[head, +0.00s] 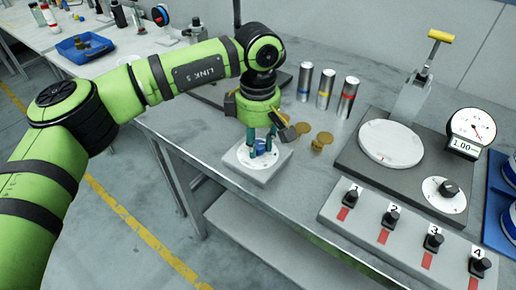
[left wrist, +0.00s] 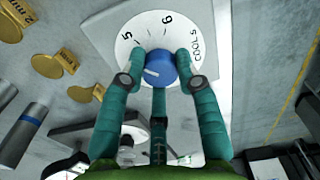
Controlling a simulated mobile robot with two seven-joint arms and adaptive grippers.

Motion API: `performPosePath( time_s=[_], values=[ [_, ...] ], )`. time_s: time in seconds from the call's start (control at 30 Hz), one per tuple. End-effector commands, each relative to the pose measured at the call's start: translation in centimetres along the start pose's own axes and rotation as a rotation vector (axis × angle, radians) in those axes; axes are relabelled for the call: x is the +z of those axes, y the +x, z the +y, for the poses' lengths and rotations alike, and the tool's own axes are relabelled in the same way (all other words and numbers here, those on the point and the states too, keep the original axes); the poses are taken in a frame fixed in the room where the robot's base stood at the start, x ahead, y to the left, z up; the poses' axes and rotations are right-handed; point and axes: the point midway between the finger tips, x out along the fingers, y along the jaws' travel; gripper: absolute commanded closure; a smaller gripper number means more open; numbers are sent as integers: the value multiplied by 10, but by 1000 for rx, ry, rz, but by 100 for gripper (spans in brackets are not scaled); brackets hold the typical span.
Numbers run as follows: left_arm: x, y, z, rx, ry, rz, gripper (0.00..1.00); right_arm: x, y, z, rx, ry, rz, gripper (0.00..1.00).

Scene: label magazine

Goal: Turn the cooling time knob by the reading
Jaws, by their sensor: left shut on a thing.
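The cooling time knob is a blue cap in the middle of a round white dial on a grey box (head: 245,165). In the left wrist view the blue knob (left wrist: 160,69) carries a pale pointer line towards the left; the dial (left wrist: 128,44) shows 5, 6 and "COOL S". My left gripper (head: 262,143) is above the box with its teal fingers down on the knob; in the left wrist view its fingers (left wrist: 160,70) close around the knob. A gauge (head: 471,124) with a needle stands at the right, with a display (head: 463,146) reading 1.00. My right gripper is not in view.
A round plate press (head: 391,142) and a box with numbered knobs 1 to 4 (head: 410,240) stand at the right. A blue tray (head: 84,47) is on another table.

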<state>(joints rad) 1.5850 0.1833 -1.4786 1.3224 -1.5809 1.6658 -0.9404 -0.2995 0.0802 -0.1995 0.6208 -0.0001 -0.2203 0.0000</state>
Motion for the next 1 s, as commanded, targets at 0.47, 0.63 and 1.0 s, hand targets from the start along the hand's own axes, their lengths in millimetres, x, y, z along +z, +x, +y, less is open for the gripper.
performPosePath(
  time_s=[0.47,0.63,1.0],
  values=[
    [0,2,0,-2,438,-1,100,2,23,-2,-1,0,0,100],
    [0,1,0,-3,560,-1,100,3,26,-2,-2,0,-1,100],
    [0,0,0,-3,708,-1,100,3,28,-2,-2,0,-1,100]
  ],
)
